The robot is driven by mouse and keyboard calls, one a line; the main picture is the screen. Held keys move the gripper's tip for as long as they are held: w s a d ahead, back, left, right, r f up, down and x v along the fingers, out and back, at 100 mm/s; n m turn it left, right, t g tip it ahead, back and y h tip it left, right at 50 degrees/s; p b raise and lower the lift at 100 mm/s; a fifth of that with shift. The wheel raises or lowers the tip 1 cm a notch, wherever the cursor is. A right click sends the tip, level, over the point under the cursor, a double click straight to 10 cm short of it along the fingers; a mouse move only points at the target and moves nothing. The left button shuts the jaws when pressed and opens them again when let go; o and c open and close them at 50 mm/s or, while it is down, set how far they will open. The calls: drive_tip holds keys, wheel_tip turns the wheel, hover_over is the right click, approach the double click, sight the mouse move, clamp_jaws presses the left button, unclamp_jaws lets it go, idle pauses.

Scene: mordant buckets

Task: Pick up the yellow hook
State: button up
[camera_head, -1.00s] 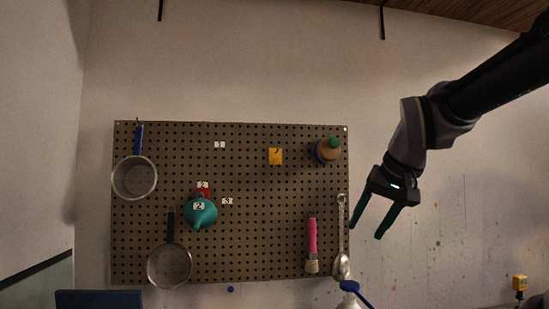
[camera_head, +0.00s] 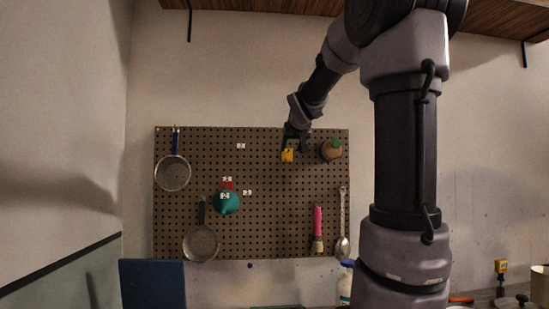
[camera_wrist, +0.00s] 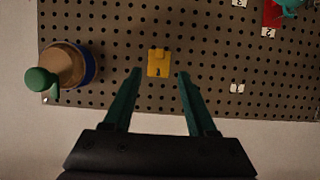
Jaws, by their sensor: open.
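The yellow hook (camera_head: 287,156) is a small yellow plate on the upper right part of the brown pegboard (camera_head: 270,215). In the wrist view the yellow hook (camera_wrist: 158,63) lies just beyond the fingertips, roughly centred between them, with a small dark mark on its lower part. My gripper (camera_head: 295,146) is in front of the board close to the hook. In the wrist view my gripper (camera_wrist: 160,73) has its two green fingers spread apart with nothing between them. I cannot tell the exact gap between the fingertips and the board.
A brown, blue-banded container with a green top (camera_wrist: 66,68) hangs beside the hook. A teal funnel-like thing (camera_head: 226,203), two pans (camera_head: 173,173) (camera_head: 201,243), a pink brush (camera_head: 318,228) and a spoon (camera_head: 342,242) also hang on the board. A blue panel (camera_head: 152,284) stands below.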

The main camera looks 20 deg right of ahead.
sight(288, 158)
drive_tip(key=shift+x, duration=4.55)
drive_tip(key=shift+r, duration=0.25)
clamp_jaws()
